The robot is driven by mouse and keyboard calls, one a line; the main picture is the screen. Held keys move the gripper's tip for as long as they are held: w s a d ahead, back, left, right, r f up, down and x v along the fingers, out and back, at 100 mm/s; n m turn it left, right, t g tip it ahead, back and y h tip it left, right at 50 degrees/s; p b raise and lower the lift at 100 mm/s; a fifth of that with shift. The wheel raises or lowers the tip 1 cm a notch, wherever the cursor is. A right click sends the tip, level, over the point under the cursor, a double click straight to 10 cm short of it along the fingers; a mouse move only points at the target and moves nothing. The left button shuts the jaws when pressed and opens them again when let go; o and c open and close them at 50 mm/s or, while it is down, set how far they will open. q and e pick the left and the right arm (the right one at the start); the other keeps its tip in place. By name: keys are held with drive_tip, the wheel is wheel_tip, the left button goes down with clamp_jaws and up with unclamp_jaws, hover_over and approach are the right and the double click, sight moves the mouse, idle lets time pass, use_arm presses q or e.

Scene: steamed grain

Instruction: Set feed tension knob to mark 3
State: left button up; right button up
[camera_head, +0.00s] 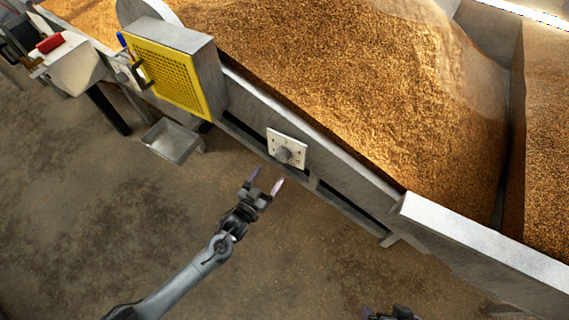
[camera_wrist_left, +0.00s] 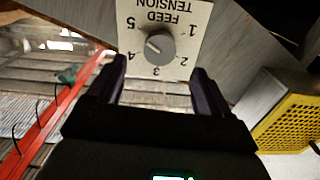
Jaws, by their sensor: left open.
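The feed tension knob (camera_head: 283,155) is a grey round dial on a white plate (camera_head: 301,143) fixed to the side of the metal grain trough. In the left wrist view the knob (camera_wrist_left: 160,46) shows upside down on its label plate (camera_wrist_left: 178,14), with marks 1 to 5 around it. A pale pointer line on the knob's left side appears to face between 4 and 5; its exact setting is hard to tell. My left gripper (camera_head: 266,180) is open and empty, just short of the knob, its fingers apart below the plate in the wrist view.
A yellow perforated guard (camera_head: 172,77) juts out left of the knob. A metal tray (camera_head: 173,141) sits below it. Grain (camera_head: 370,80) fills the trough. Part of my right arm's end shows at the bottom edge. The floor in front is clear.

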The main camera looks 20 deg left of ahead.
sight(281, 159)
use_arm(q)
drive_tip(key=w+b, duration=0.1)
drive_tip(key=w, duration=0.1)
drive_tip(key=w+d+b, duration=0.1)
drive_tip(key=w, duration=0.2)
drive_tip(key=w+b, duration=0.1)
drive_tip(key=w, duration=0.1)
drive_tip(key=shift+w+d+f, duration=0.1)
drive_tip(key=shift+w+d, duration=0.1)
drive_tip(key=shift+w, duration=0.15)
drive_tip(key=shift+w+b, duration=0.4)
drive_tip(key=shift+w, duration=0.25)
drive_tip(key=shift+d, duration=0.1)
drive_tip(key=shift+c, duration=1)
drive_tip(key=c, duration=0.8)
drive_tip(key=shift+r, duration=0.2)
